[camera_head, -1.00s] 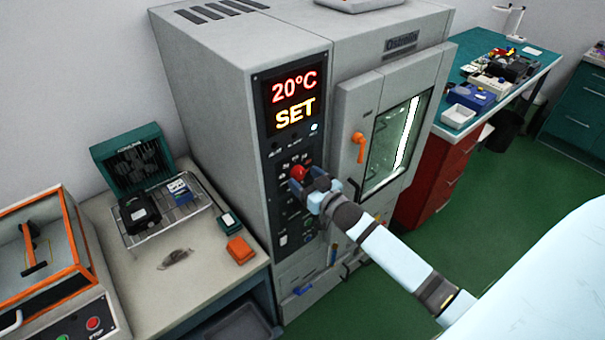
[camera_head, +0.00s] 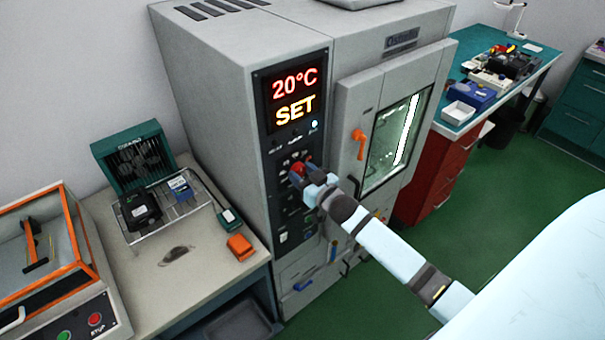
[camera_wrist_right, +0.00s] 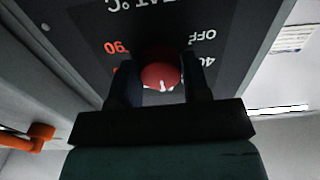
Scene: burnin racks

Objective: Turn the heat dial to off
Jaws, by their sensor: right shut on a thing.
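The red heat dial (camera_head: 297,170) is on the dark control panel of the grey oven, below the lit display (camera_head: 295,98) that reads 20°C and SET. My right gripper (camera_head: 304,175) is at the dial. In the right wrist view the red dial (camera_wrist_right: 160,72) sits between the two dark fingers of my right gripper (camera_wrist_right: 163,85), which are shut on it. Marks 90, OFF and 40 show around the dial, upside down in that view. A small white mark shows on the dial's lower edge there; where it points is hard to tell. My left gripper is not in view.
The oven door (camera_head: 362,125) with an orange handle (camera_head: 359,143) is just right of the panel. A bench (camera_head: 190,275) on the left holds a wire rack with parts and an orange block (camera_head: 239,246). Green floor lies open at the right.

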